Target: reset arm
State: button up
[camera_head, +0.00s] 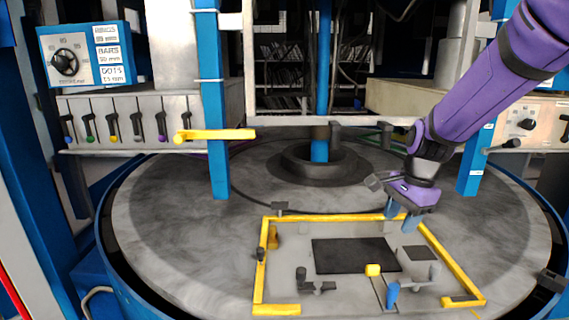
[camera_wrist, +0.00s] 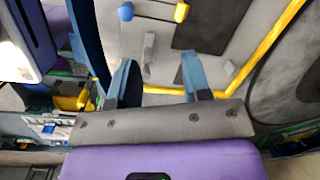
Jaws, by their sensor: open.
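My gripper (camera_head: 402,216) hangs from my purple arm at the right of the head view, above the far edge of the yellow-framed plate (camera_head: 262,270). Its two blue fingers are apart with nothing between them. In the wrist view my gripper (camera_wrist: 156,82) also shows open and empty, with the grey plate and its yellow frame (camera_wrist: 262,50) beyond the fingers. I cannot tell the exact height of the fingertips above the plate.
The plate carries a dark rectangle (camera_head: 350,255), a yellow knob (camera_head: 373,269), a blue-topped post (camera_head: 392,294) and a black clamp (camera_head: 312,284). A yellow lever (camera_head: 215,135) juts out at the left. Blue columns (camera_head: 212,100) flank the round grey table (camera_head: 165,235), whose left side is clear.

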jog(key=s+d+r+n+t, duration=0.1)
jog(key=s+r+n, duration=0.3)
jog(key=s, duration=0.3)
jog(key=s+d+r+n+t+h, duration=0.1)
jog(key=s+r+n, duration=0.3)
jog(key=s, duration=0.4)
jog(key=s+d+r+n+t, duration=0.2)
jog(key=s+r+n, duration=0.3)
jog(key=s, duration=0.3)
jog(key=shift+s+d+h, duration=0.25)
jog(key=shift+d+h, duration=0.05)
jog(key=shift+d, duration=0.05)
dwell(0.6)
